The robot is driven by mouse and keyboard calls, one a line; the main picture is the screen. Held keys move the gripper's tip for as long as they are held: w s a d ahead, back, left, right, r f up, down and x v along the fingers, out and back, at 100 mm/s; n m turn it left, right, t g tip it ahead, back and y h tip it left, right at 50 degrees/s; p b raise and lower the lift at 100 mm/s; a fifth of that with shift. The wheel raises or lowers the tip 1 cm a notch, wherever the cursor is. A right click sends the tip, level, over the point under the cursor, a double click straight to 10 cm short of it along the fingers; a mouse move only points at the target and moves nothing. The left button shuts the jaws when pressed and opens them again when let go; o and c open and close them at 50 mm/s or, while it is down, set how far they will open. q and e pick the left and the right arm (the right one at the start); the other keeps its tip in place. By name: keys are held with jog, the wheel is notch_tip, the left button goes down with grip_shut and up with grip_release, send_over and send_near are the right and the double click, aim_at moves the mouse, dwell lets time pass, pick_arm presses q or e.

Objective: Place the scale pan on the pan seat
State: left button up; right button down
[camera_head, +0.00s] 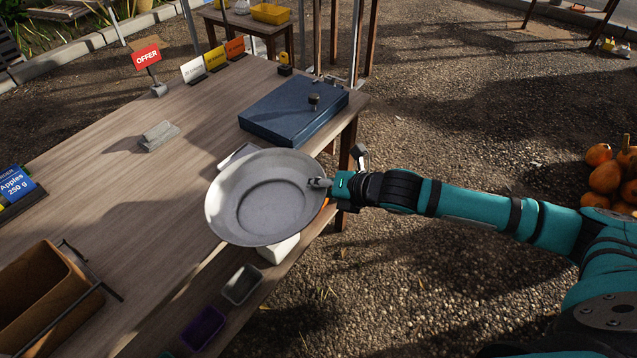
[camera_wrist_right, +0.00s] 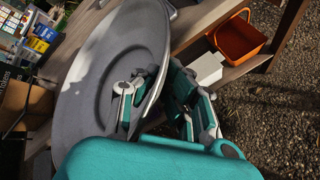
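The scale pan (camera_head: 238,213) is a wide, shallow grey metal dish, tilted above the table's right edge. My right gripper (camera_head: 319,184) is shut on its right rim. In the right wrist view the pan (camera_wrist_right: 78,100) stands steeply across the picture, with its rim between the fingers of my gripper (camera_wrist_right: 157,88). A pale flat object (camera_head: 239,154) shows partly behind the pan's far rim; I cannot tell whether it belongs to the scale. No pan seat can be made out clearly; the pan may hide it. My left gripper is not in view.
A blue case (camera_head: 280,118) with a dark knob lies at the table's far right. A grey block (camera_head: 159,135), price signs (camera_head: 192,69) and a brown crate (camera_head: 35,295) stand on the table (camera_head: 120,220). Below the pan are a white block (camera_head: 279,250) and small bins (camera_head: 241,284).

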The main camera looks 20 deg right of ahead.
jog(key=shift+s+d+f, duration=0.15)
jog(key=shift+s+f, duration=0.1)
jog(key=shift+s, duration=0.4)
jog(key=shift+s+m, duration=0.3)
jog(key=shift+s, duration=0.05)
jog(key=s+f+m+t+h, duration=0.1)
jog(key=s+m+h, duration=0.4)
jog(key=s, duration=1.2)
jog(key=shift+f+m+t+h, duration=0.3)
jog(key=shift+f+m+h, duration=0.1)
jog(key=shift+f, duration=0.2)
